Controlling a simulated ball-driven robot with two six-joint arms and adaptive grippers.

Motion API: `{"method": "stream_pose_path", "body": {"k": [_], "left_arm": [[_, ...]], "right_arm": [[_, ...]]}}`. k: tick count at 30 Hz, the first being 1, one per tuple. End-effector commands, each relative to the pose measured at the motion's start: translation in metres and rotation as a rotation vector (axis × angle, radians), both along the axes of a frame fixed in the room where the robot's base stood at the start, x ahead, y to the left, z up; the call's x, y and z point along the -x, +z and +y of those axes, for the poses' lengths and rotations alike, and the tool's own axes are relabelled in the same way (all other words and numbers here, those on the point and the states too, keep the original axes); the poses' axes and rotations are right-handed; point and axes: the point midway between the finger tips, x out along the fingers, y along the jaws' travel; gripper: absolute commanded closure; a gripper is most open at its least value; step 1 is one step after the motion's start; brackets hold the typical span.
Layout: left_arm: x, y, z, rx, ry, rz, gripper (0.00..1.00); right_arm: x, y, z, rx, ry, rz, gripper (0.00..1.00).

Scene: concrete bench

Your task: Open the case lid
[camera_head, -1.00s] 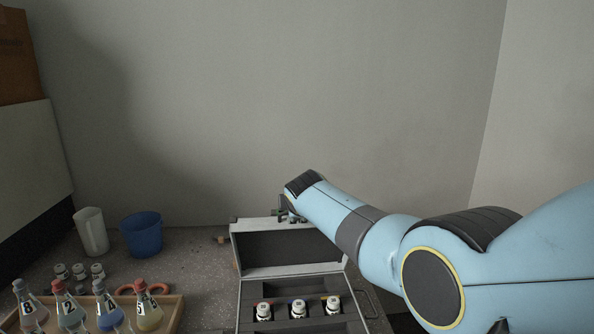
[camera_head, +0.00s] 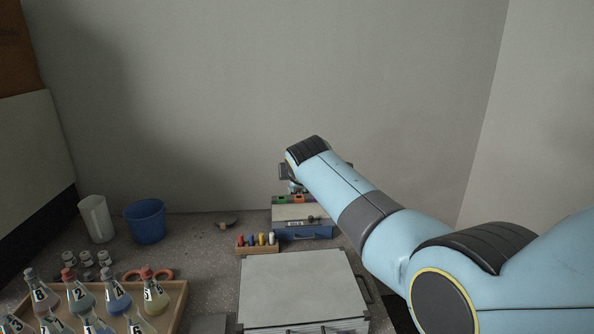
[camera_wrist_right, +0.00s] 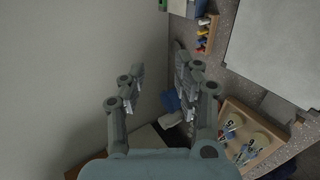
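The case (camera_head: 303,287) stands at the front middle of the bench in the head view. Its pale grey lid lies down flat over it and hides the inside. The lid also shows at the upper right of the wrist view (camera_wrist_right: 280,45). My right gripper (camera_head: 292,182) is above and behind the case, clear of the lid. In the right wrist view the two fingers of this gripper (camera_wrist_right: 160,74) are apart with nothing between them. My left gripper is not in view.
A wooden block with coloured pegs (camera_head: 257,249) and a blue box (camera_head: 303,232) stand just behind the case. A wooden tray (camera_head: 178,308) of numbered flasks is at left. A blue bucket (camera_head: 145,222) and white cup (camera_head: 96,219) stand farther back.

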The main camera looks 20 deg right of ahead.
Motion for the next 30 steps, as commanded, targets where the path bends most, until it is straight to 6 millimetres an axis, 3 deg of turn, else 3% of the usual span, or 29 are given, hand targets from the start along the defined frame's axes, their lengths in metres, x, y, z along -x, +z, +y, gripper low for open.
{"method": "stream_pose_path", "body": {"k": [9,24,30], "left_arm": [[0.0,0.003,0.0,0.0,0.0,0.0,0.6],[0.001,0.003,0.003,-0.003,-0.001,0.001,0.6],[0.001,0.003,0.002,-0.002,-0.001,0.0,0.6]], "right_arm": [[0.006,0.02,0.001,0.0,0.0,0.001,0.68],[0.007,0.023,0.002,0.0,0.0,0.0,0.68],[0.022,0.033,0.006,-0.001,0.0,-0.001,0.68]]}}
